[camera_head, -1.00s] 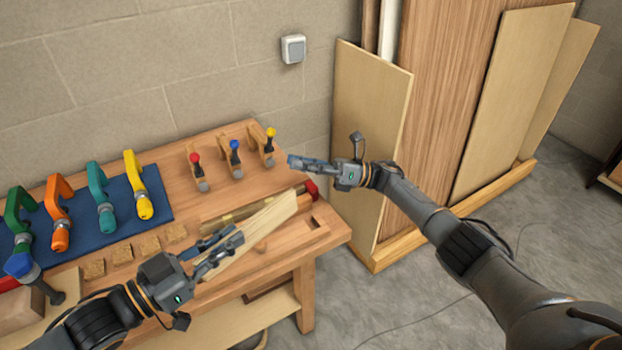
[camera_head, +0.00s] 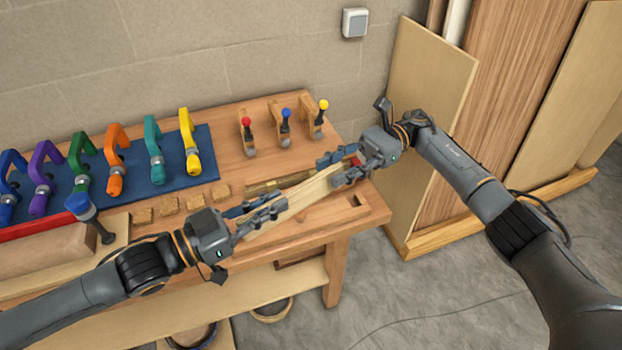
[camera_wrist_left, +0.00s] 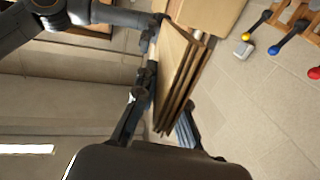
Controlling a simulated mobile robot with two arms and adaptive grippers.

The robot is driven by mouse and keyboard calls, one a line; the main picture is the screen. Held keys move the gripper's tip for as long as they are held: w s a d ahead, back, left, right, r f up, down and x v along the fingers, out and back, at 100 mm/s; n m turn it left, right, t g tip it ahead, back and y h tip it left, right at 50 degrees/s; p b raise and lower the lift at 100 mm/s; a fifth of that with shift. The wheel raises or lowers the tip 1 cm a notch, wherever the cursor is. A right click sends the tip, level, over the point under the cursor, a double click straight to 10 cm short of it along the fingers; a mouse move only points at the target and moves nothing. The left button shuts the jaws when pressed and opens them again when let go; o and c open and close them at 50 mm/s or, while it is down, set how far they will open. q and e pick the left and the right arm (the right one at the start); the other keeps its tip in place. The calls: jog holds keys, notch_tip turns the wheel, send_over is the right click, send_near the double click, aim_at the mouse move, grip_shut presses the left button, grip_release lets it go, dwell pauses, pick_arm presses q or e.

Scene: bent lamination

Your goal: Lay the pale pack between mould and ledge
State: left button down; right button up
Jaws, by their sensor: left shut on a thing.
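The pale pack (camera_head: 302,197) is a long thin bundle of wooden strips above the front right of the bench. Its separate layers show in the left wrist view (camera_wrist_left: 178,75). My left gripper (camera_head: 262,211) is shut on its left end. My right gripper (camera_head: 343,167) is at the right end with a finger on either side. Whether those fingers press on it is unclear. A brown wooden block (camera_head: 45,251), perhaps the mould, lies at the bench's left. A pale board (camera_head: 110,240) lies beside it. I cannot tell which part is the ledge.
Several coloured clamps stand on a blue mat (camera_head: 208,160) at the back. Three small toggle clamps (camera_head: 286,137) stand to its right. Small wooden blocks (camera_head: 172,206) line the bench (camera_head: 235,150). Panels (camera_head: 425,100) lean at right.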

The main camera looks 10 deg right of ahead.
aim_at(292, 191)
jog(key=x, duration=0.6)
jog(key=shift+s+a, duration=0.15)
jog(key=shift+a, duration=0.05)
grip_shut()
pick_arm(q)
jog(key=c, duration=1.3)
grip_release()
jog(key=shift+c, duration=0.2)
